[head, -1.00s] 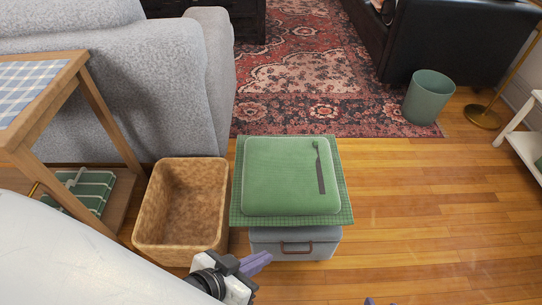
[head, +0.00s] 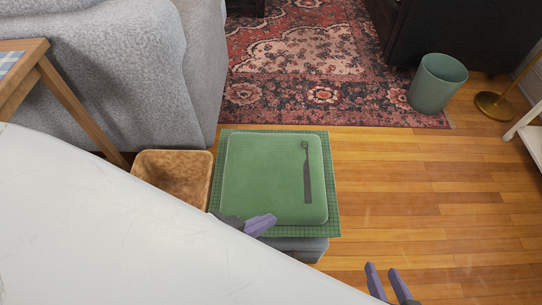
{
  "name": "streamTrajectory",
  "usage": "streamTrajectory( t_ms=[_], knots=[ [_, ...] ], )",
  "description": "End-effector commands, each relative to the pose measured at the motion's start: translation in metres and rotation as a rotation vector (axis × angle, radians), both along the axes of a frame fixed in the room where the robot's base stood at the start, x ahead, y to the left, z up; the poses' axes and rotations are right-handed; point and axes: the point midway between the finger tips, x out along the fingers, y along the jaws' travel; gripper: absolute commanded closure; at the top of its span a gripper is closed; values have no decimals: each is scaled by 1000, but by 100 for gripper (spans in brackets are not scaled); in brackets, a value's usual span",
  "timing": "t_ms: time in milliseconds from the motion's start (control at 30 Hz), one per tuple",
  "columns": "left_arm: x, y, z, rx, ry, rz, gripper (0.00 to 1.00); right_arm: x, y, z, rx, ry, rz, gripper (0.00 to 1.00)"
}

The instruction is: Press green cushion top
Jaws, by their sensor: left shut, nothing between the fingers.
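The green cushion (head: 262,178) is square with rounded corners. It lies flat on a green checked cloth (head: 333,215) atop a grey-blue box (head: 309,244). A dark strap or tool with a looped end (head: 307,180) lies on the cushion's right side. My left gripper (head: 262,224) is shut and empty, its purple fingers over the cushion's near edge. I cannot tell whether it touches the cushion. My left arm hides the box's lower left part and the cloth's near left corner. My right gripper (head: 387,284) is open and empty over the floor at the bottom, right of the box.
A tan woven basket (head: 176,174) stands left of the cushion, partly behind my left arm. A grey sofa (head: 130,60) and wooden table (head: 55,90) are further left. A green bin (head: 437,84) stands at the back right. The wooden floor (head: 430,185) on the right is clear.

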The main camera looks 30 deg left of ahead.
Motion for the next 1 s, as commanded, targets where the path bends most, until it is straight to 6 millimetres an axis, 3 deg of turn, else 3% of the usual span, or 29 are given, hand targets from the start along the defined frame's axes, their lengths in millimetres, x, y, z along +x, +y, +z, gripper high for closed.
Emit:
streamTrajectory(
  t_ms=[167, 433, 567, 767, 1000],
  knots=[
    [6, -10, -6, -33, 29, -9, 100, -6, 0, -4, 0, 16, 1, 66],
    [56, -58, -18, -192, 232, -48, 100, -4, 0, -3, 0, 9, 1, 66],
    [79, -66, -22, -213, 381, -43, 100, -3, 0, -2, 1, 7, 1, 66],
    [115, -44, -16, -152, 595, 46, 100, -3, 0, -2, 0, 6, 1, 66],
    [158, 24, 22, -24, 787, 293, 100, -2, 0, -2, 0, 6, 1, 66]
  ],
)
